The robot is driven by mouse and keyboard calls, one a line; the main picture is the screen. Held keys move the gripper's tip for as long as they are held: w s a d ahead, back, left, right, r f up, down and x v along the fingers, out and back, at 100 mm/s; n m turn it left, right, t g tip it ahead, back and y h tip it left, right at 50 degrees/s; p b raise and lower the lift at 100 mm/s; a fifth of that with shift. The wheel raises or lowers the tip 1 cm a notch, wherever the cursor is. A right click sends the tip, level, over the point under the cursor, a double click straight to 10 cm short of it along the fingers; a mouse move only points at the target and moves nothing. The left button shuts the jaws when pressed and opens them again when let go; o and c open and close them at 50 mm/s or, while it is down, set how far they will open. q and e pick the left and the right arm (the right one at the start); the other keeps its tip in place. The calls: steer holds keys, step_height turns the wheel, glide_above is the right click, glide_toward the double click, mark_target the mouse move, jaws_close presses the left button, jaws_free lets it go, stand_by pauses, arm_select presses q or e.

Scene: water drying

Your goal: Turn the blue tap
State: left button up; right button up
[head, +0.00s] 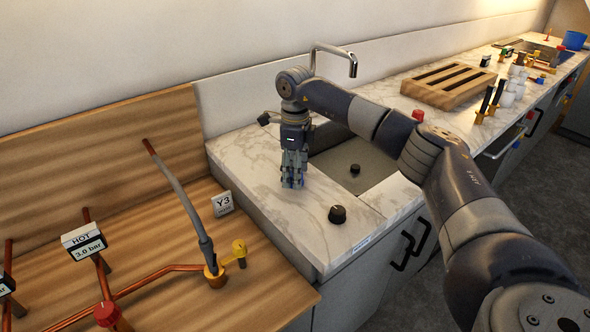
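My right gripper (293,183) points straight down over the marble counter, just left of the sink. Small patches of blue show at its fingertips, seemingly the blue tap, but the fingers cover most of it. I cannot tell whether the fingers are closed on it or only around it. A chrome spout (335,53) rises behind the sink (350,160). A red knob (417,115) sits on the counter at the sink's right side. My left gripper is not in view.
A black knob (338,214) stands on the front counter. At left, a wooden panel carries copper pipes (165,270), a grey hose (178,190), a yellow valve (239,250) and a "HOT" gauge (84,240). A slatted wooden rack (450,83) lies right of the sink.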

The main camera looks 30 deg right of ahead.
steer(key=shift+f, duration=0.1)
steer(key=c, duration=1.1)
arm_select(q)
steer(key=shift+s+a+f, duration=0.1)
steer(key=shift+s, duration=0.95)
arm_select(e)
steer(key=shift+o, duration=0.2)
